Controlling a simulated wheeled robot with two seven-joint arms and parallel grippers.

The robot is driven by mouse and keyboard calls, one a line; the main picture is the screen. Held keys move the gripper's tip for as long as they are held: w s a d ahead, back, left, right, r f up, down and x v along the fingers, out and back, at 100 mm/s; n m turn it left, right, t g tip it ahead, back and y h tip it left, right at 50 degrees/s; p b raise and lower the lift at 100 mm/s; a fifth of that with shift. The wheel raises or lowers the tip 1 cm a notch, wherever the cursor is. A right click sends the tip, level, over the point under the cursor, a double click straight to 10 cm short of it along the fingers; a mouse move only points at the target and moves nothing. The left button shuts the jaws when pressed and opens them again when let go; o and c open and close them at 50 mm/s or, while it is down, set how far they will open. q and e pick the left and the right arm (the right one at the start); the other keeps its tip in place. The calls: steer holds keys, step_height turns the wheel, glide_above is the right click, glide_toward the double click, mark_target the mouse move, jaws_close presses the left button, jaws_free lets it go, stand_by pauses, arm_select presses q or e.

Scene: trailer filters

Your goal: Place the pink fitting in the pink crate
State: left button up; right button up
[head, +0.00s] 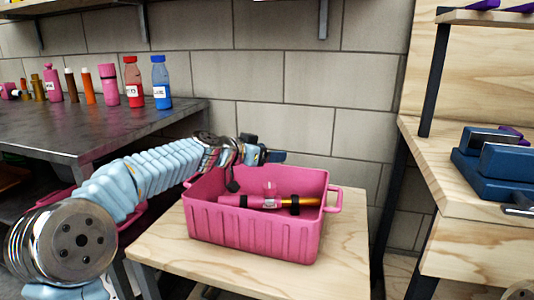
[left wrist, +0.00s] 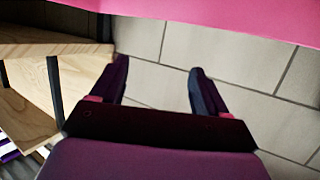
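The pink crate (head: 255,228) stands on a light wooden table. Inside it lie a pink cylinder (head: 232,200), a small upright pink piece (head: 270,190) that looks like a fitting, and an orange piece with a dark band (head: 304,201). I cannot tell exactly how these pieces touch. My left gripper (head: 275,156) is above the crate's back rim, apart from the pieces. In the left wrist view the left gripper (left wrist: 160,82) is open, with only the block wall between its fingers. A pink surface, likely the crate (left wrist: 220,14), crosses the top there. My right gripper is out of view.
A dark table (head: 150,118) at left holds a row of bottles and tubes, including a red bottle (head: 133,82) and a blue bottle (head: 161,84). A wooden shelf unit (head: 470,205) at right holds blue blocks (head: 495,165). A block wall stands close behind the crate.

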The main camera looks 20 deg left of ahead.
arm_select(q)
steer(key=b+v, duration=0.1)
steer(key=v, duration=1.1)
steer(key=shift+b, duration=0.35)
steer(key=shift+a+r, duration=0.1)
steer(key=shift+r, duration=0.05)
